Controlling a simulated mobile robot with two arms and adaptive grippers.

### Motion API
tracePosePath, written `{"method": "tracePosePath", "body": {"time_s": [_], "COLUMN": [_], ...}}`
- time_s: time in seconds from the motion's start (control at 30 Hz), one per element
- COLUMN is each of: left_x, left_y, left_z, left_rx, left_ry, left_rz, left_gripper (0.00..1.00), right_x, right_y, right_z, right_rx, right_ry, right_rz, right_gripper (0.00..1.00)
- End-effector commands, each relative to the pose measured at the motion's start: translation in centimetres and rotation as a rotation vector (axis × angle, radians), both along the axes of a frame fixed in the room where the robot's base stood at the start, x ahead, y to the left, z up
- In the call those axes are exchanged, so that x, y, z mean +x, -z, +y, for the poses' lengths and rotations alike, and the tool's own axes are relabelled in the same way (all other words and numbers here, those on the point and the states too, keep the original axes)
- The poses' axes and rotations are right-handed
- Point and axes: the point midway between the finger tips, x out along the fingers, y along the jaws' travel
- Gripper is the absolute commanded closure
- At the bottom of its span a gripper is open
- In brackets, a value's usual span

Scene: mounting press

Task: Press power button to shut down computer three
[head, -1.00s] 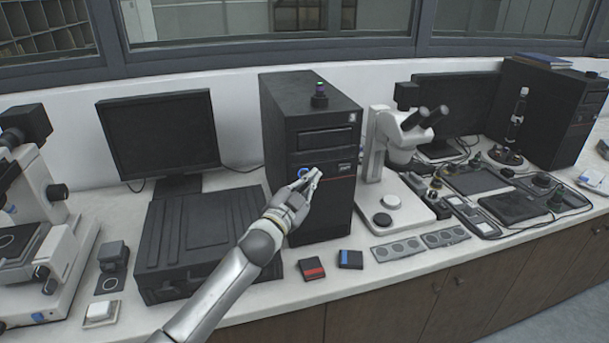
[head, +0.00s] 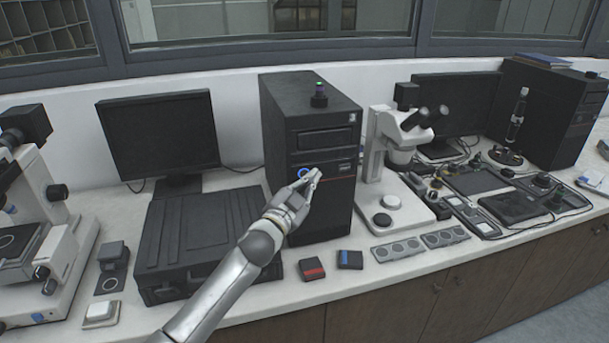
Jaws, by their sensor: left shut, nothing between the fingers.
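A black computer tower (head: 335,135) stands upright on the white counter, its front facing me. A small label shows at the upper right of its front, too small to read. The power button (head: 303,173) has a lit blue ring on the left of the front panel. My left gripper (head: 314,176) is shut and empty, in front of the tower with its fingertips just right of the button. I cannot tell whether the fingertips touch the panel. My right gripper is not in view.
A small device with a green light (head: 319,94) sits on the tower. A black case (head: 200,230) and monitor (head: 160,135) are left. A white microscope (head: 385,150) stands close right. Red (head: 312,269) and blue (head: 350,259) marked boxes lie in front. Another tower (head: 550,110) is far right.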

Motion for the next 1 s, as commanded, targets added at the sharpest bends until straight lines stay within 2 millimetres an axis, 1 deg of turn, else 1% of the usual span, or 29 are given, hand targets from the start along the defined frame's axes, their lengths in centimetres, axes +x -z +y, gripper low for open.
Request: {"method": "tracePosePath", "body": {"time_s": [0.27,1.0], "left_x": [0.7,1.2], "left_y": [0.0,-0.1], "left_z": [0.2,0.4], "left_rx": [0.0,0.001], "left_ry": [0.001,0.0], "left_rz": [-0.001,-0.001], "left_gripper": [1.0,1.0], "right_x": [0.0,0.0], "right_y": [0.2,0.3], "right_z": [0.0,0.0], "right_rx": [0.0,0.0], "right_ry": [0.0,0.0], "right_rz": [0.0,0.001], "right_gripper": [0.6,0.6]}}
